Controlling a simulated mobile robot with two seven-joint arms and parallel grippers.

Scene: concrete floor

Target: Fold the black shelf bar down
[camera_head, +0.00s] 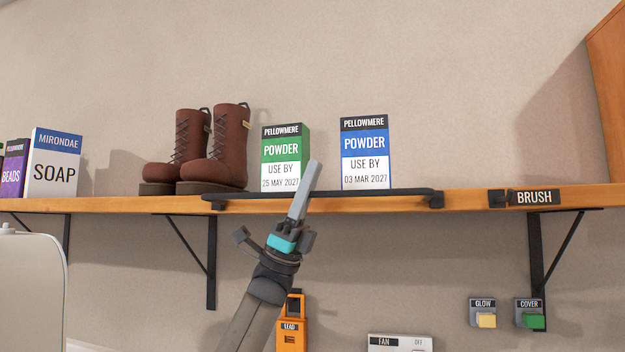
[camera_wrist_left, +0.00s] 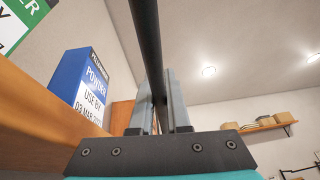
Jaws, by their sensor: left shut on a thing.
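The black shelf bar (camera_head: 385,192) runs along the front edge of the wooden shelf, between two black end brackets, in front of the powder boxes. In the head view my left gripper (camera_head: 308,180) reaches up from below to the bar's middle. In the left wrist view the bar (camera_wrist_left: 148,40) passes between the two grey fingers (camera_wrist_left: 164,105), which are shut on it. The head view hides the part of the bar behind the fingers. My right gripper is in neither view.
On the shelf (camera_head: 470,200) stand brown boots (camera_head: 215,150), a green powder box (camera_head: 285,155), a blue powder box (camera_head: 365,150) and a soap box (camera_head: 55,165). A BRUSH label (camera_head: 535,197) is on the shelf edge. Below are an orange LEAD device (camera_head: 292,325) and GLOW (camera_head: 484,312) and COVER (camera_head: 530,313) switches.

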